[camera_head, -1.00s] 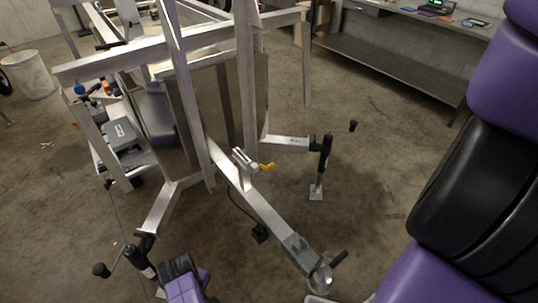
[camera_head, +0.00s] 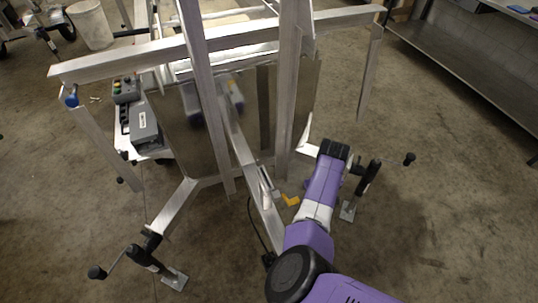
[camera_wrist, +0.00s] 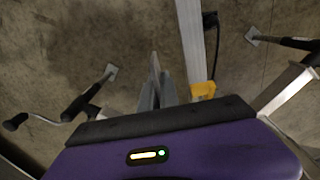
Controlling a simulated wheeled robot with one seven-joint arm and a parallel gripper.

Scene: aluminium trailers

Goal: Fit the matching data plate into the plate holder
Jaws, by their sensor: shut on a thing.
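My gripper (camera_head: 334,149) is at the end of my purple arm, right of the trailer's drawbar, with its fingertips facing away from the head camera. In the wrist view, the grey fingers (camera_wrist: 157,92) are shut on a thin, pale piece (camera_wrist: 155,65), seen nearly edge-on. It looks like a data plate; its face and marking cannot be read. The aluminium drawbar (camera_head: 239,144) runs between the uprights, and the wrist view shows a length of it (camera_wrist: 190,45). I cannot pick out the plate holder with certainty in either view.
A yellow handle (camera_head: 290,200) sits beside the drawbar, also in the wrist view (camera_wrist: 203,90). Jack stands (camera_head: 367,180) and (camera_head: 150,262) flank the frame. A grey case (camera_head: 145,125) lies at left. A bench shelf (camera_head: 445,75) stands back right. Concrete floor is open at right.

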